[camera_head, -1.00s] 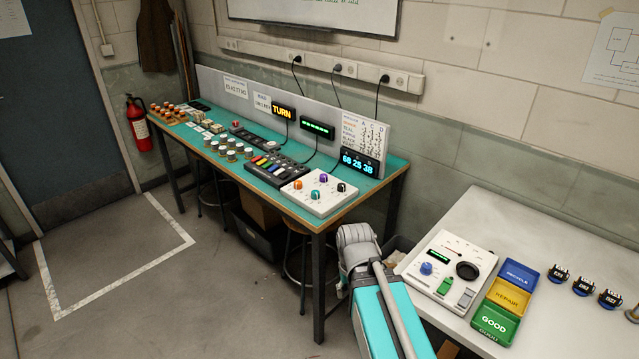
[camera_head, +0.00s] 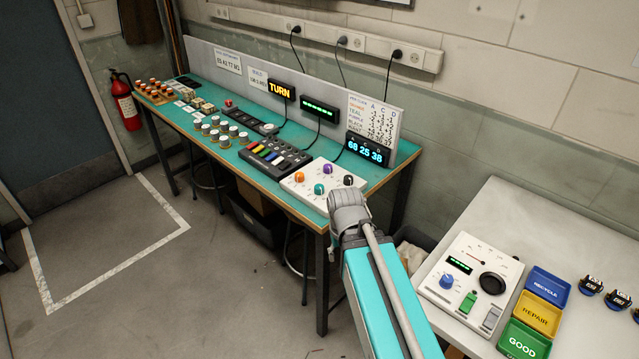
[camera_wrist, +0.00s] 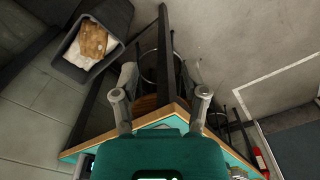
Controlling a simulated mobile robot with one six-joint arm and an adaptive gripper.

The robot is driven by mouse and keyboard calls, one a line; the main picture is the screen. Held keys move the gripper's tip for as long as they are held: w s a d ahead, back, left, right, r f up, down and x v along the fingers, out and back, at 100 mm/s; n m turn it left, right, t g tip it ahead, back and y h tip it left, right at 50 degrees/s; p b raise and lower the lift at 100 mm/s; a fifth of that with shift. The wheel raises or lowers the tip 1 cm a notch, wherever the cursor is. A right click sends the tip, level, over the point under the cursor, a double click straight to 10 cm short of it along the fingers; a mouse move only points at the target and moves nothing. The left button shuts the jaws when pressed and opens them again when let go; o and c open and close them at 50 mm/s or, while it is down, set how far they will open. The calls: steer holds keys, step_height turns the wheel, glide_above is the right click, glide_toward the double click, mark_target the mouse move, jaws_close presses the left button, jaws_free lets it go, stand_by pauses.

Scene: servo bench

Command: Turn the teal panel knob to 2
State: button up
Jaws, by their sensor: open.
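The teal knob (camera_head: 319,188) sits on the white panel (camera_head: 299,191) at the near right end of the teal bench. An orange knob (camera_head: 299,176), a purple knob (camera_head: 327,169) and a black knob (camera_head: 348,180) share that panel. The teal knob's number setting is too small to read. My arm reaches up beside the bench's right corner in the head view, and its gripper is hidden there. In the wrist view my gripper (camera_wrist: 160,100) is open and empty, with its fingers apart over the bench's corner and the floor. The teal knob is not visible in the wrist view.
A white table (camera_head: 486,213) with a tester and trays stands right. A bin (camera_wrist: 92,42) is below.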

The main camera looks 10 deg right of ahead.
steer(key=o, duration=0.4)
steer(key=shift+w+r, duration=0.15)
steer(key=shift+w, duration=0.1)
step_height(320, 180, up, 13)
steer(key=n+p, duration=1.2)
steer(key=p, duration=0.1)
glide_above(319, 186)
steer(key=shift+s+f, duration=0.1)
steer(key=shift+f, duration=0.1)
step_height(319, 186, down, 14)
steer(key=b, duration=1.3)
steer(key=shift+r+b, duration=0.2)
steer(key=shift+b, duration=0.15)
